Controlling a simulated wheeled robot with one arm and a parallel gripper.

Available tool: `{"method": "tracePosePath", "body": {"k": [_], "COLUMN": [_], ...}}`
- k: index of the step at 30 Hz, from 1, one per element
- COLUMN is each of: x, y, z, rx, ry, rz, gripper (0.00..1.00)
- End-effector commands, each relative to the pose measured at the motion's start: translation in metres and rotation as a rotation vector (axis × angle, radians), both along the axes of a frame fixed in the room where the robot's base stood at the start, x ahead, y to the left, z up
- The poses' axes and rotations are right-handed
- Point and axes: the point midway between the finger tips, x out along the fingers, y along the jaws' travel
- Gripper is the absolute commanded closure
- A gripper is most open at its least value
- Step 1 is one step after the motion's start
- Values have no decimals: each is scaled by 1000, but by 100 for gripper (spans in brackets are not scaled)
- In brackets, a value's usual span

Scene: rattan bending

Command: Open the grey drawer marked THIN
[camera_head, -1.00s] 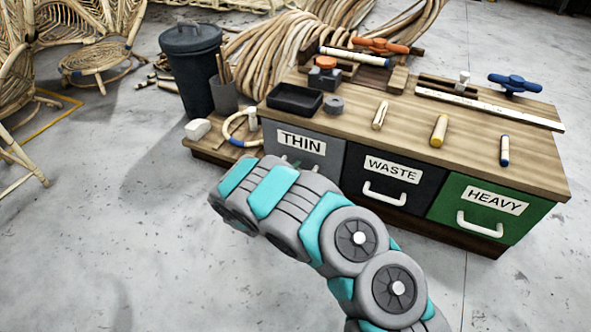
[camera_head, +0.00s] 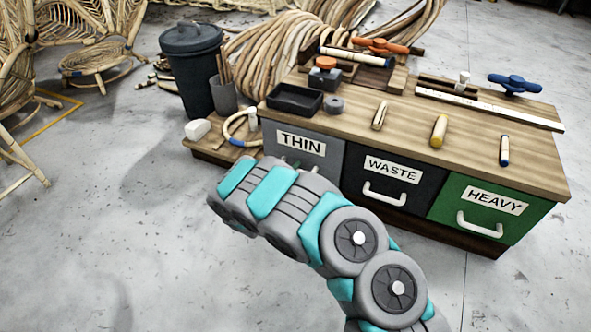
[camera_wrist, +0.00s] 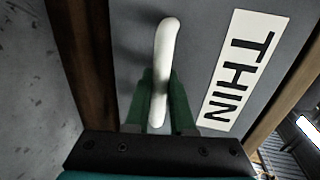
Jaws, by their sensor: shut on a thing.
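The grey drawer marked THIN (camera_head: 318,163) is at the left end of the wooden bench front and sits flush with it. In the wrist view its grey face (camera_wrist: 205,45) fills the middle, with the THIN label (camera_wrist: 243,70) turned on its side. Its white bar handle (camera_wrist: 165,60) runs between the two green fingers of my gripper (camera_wrist: 160,105), which is shut on it. In the head view my arm hides the lower part of the drawer and its handle.
The black WASTE drawer (camera_head: 400,178) and green HEAVY drawer (camera_head: 480,213) are to the right, both shut. A black tray (camera_head: 295,99) and several short rods lie on the bench top (camera_head: 385,95). A dark bin (camera_head: 190,65) stands at left. The floor in front is clear.

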Motion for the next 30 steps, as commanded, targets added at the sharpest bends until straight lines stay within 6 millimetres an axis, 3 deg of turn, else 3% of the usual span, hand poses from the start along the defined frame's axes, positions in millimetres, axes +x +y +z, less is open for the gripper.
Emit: {"method": "tracePosePath", "body": {"k": [8, 21, 30], "x": [-35, -143, -199], "y": [13, 53, 72], "z": [2, 4, 3], "rx": [-5, -2, 0], "ry": [5, 4, 3], "rz": [4, 6, 2], "gripper": [100, 100, 100]}}
